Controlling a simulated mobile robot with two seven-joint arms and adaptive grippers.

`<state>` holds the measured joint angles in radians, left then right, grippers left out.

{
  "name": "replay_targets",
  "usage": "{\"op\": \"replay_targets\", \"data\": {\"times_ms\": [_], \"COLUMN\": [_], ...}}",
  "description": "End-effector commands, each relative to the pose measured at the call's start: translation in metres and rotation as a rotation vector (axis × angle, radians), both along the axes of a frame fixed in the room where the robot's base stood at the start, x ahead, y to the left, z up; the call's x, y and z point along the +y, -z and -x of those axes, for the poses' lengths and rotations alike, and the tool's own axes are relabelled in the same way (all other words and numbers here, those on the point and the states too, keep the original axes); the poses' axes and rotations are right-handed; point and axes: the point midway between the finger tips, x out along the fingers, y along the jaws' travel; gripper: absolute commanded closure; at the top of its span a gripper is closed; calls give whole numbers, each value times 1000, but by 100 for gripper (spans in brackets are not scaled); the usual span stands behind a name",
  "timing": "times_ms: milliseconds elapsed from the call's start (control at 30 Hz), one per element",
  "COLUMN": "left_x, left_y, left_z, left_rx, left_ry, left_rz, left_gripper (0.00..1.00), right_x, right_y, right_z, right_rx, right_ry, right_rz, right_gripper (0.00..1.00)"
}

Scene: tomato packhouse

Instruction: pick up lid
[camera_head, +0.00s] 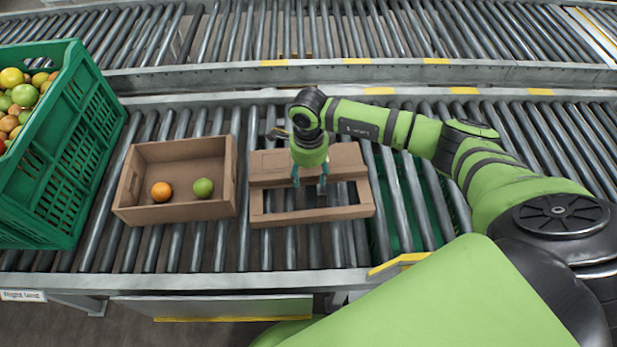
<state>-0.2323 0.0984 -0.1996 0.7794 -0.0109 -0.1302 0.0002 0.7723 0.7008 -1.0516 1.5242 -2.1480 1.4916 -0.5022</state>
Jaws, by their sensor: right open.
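The lid (312,216) is a flat brown frame with openings in it. It lies on the rollers in the middle of the view, just right of an open brown crate (178,211). My right gripper (309,186) points down over the lid, its two teal fingers apart. The gripper and wrist hide part of the lid's back side. I cannot tell whether the fingers touch the lid. The crate holds an orange fruit (161,191) and a green fruit (203,187). My left gripper is out of view.
A tall green crate (75,150) full of mixed fruit stands at the left on the roller conveyor (180,255). A metal rail (220,97) with yellow marks separates it from a second roller lane behind.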

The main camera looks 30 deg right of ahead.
Motion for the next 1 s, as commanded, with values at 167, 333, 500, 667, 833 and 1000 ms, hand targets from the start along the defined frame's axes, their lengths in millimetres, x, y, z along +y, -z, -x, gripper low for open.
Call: {"op": "replay_targets", "data": {"times_ms": [167,333,500,667,833,1000], "left_x": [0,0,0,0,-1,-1], "left_y": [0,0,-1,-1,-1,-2], "left_z": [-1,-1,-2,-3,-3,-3], "left_rx": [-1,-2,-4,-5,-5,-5], "left_ry": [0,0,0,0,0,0], "left_rz": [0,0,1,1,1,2], "left_gripper": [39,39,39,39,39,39], "right_x": [0,0,0,0,-1,-3], "right_y": [0,0,-1,-3,-18,-47], "right_z": [0,0,0,-1,-2,6], "right_rx": [0,0,0,-1,-5,-2], "right_ry": [0,0,0,0,0,-1], "right_rz": [-1,0,-1,-1,0,1], "right_gripper": [66,100,100,100,100,100]}}
